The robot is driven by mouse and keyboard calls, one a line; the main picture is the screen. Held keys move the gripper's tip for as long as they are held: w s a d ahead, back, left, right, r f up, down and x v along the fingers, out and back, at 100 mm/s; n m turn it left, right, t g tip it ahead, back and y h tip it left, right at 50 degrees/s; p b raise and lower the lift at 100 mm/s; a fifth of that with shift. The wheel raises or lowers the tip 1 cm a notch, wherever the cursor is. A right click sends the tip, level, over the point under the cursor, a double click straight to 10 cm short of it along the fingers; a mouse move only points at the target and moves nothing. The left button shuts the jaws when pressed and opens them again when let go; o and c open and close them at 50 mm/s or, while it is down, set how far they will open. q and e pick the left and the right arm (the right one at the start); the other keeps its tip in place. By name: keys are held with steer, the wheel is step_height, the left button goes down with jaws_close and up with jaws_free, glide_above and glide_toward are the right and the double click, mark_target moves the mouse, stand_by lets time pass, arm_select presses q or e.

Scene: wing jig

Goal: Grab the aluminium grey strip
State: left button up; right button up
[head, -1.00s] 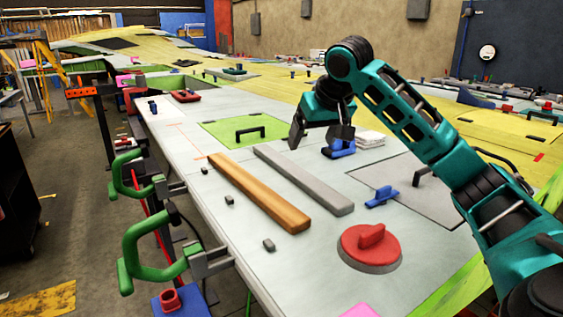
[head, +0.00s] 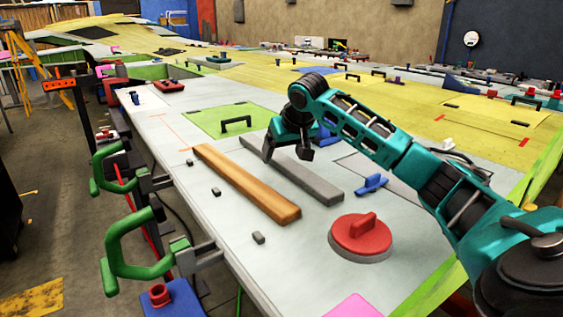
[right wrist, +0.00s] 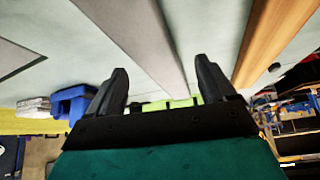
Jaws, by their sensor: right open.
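The aluminium grey strip (head: 314,184) lies flat on the pale wing panel, to the right of a wooden strip (head: 245,184). My right gripper (head: 287,154) is open and empty above the far half of the grey strip, its fingers pointing down. In the right wrist view the grey strip (right wrist: 135,32) runs between the two spread fingers of my right gripper (right wrist: 160,84), with the wooden strip (right wrist: 277,38) off to the right. The gap between fingertips and strip is hard to judge. My left gripper is not in view.
A red round-based handle (head: 360,237) and a small blue clamp (head: 370,184) stand right of the grey strip. A green panel with a black handle (head: 236,123) lies beyond. Green clamps (head: 140,245) line the left edge. Small grey blocks (head: 258,238) lie near the wooden strip.

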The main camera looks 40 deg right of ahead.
steer(key=shift+x, duration=1.05)
steer(key=shift+r, duration=0.1)
steer(key=c, duration=1.4)
